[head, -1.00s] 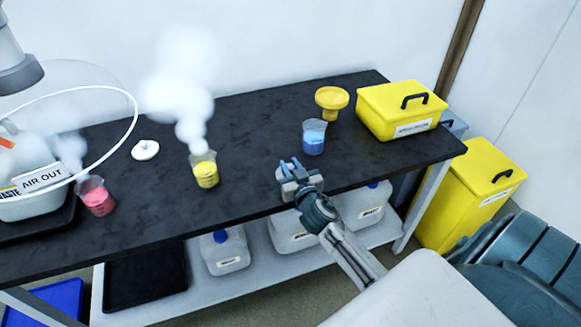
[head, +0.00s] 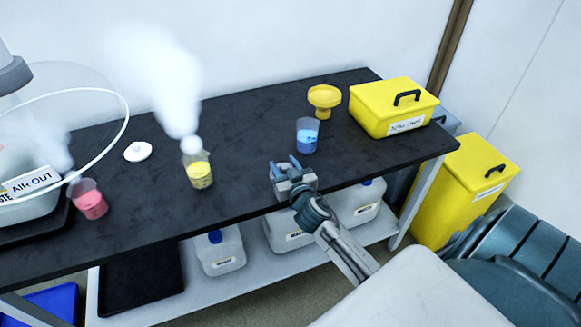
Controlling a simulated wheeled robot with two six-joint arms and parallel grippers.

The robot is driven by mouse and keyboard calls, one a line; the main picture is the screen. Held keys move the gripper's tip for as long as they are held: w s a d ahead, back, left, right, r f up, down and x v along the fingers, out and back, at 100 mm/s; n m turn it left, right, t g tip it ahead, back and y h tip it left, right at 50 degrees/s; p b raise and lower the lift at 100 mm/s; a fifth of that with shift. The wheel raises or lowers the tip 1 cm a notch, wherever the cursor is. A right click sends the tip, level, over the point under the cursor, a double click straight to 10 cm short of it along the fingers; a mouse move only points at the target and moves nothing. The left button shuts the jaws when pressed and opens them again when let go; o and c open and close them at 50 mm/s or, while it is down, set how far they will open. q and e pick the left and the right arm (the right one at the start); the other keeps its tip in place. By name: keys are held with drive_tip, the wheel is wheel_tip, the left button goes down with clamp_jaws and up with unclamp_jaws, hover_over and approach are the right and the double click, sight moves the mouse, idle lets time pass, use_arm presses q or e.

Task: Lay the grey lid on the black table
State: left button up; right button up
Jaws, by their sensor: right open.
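A pale round lid (head: 138,151), white to light grey with a small raised middle, lies on the black table (head: 250,125) toward the left, behind and between the pink and yellow beakers. It looks flat on the surface. My right gripper (head: 285,165) is over the table's front edge, right of the yellow beaker and well away from the lid. Its two fingers are apart with nothing between them. My left gripper is not in view.
A yellow beaker (head: 199,173) gives off white vapour. A pink beaker (head: 90,201) stands left, beside a white waste container (head: 35,208). A blue beaker (head: 307,137), yellow funnel (head: 324,97) and yellow box (head: 385,115) stand right.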

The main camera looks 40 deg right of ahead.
drive_tip(key=shift+s, duration=0.35)
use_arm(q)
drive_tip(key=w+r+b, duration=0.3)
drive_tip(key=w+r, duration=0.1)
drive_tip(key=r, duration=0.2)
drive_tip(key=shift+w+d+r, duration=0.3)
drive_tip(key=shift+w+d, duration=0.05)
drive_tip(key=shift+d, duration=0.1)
use_arm(e)
drive_tip(key=v, duration=1.1)
drive_tip(key=shift+s, duration=0.2)
